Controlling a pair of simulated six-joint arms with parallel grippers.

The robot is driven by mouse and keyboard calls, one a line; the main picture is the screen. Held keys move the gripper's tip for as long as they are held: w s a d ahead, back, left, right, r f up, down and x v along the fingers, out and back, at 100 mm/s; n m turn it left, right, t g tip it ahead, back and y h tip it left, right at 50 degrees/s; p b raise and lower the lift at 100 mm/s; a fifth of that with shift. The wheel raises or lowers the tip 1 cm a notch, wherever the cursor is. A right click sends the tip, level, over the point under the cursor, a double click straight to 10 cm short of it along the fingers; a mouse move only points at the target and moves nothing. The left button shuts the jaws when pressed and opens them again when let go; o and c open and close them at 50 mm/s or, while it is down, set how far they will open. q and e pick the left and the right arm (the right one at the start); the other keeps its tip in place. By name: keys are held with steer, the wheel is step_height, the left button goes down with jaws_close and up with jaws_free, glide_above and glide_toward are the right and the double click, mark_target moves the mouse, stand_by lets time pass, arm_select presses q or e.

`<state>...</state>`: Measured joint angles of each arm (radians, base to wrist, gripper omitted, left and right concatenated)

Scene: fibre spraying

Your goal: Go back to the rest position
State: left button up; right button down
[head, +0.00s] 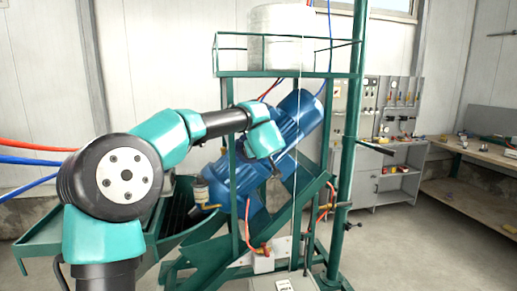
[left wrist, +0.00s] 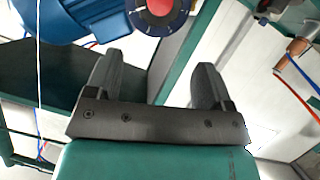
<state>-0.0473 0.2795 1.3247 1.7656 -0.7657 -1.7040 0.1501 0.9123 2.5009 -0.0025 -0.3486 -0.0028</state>
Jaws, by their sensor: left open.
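My left arm comes in from the left in the head view and reaches across to the blue machine (head: 301,113). Its teal wrist is in front of the machine, and the fingers are mostly hidden there. In the left wrist view my left gripper (left wrist: 158,68) shows two dark fingers spread apart with nothing between them. A round dial with a red centre (left wrist: 160,6) is beyond the fingertips at the top edge, and I cannot tell how far off it is. My right gripper is in neither view.
A green frame (head: 348,150) with upright posts surrounds the machine and carries a white tank (head: 276,38). Red and blue hoses hang near it. A grey tool cabinet (head: 390,185) and a workbench (head: 480,152) stand at the right. Open floor lies at the lower right.

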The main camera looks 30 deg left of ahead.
arm_select(q)
steer(key=w+d+f+m+h, duration=0.1)
steer(key=d+f+m+h, duration=0.15)
steer(key=f, duration=2.25)
steer(key=s+d+f+m+g+h, duration=0.1)
steer(key=s+d+f+m, duration=0.15)
steer(key=f, duration=0.65)
steer(key=s+d+f+m+g+h, duration=0.1)
steer(key=s+d+f+h, duration=0.2)
steer(key=f, duration=0.6)
steer(key=s+d+f+m+g+h, duration=0.1)
steer(key=s+d+f+g, duration=0.1)
steer(key=s+f, duration=0.5)
steer(key=s+d+f+g+h, duration=0.2)
steer(key=s+d+f, duration=0.3)
steer(key=s, duration=0.7)
steer(key=s+d+f+m+g+h, duration=0.1)
steer(key=s+d+f+g+h, duration=0.1)
steer(key=s+f, duration=0.6)
steer(key=shift+s+d+f+m+g, duration=0.3)
steer(key=shift+s+d+g, duration=0.35)
steer(key=shift+s+g, duration=0.45)
steer(key=shift+w, duration=0.1)
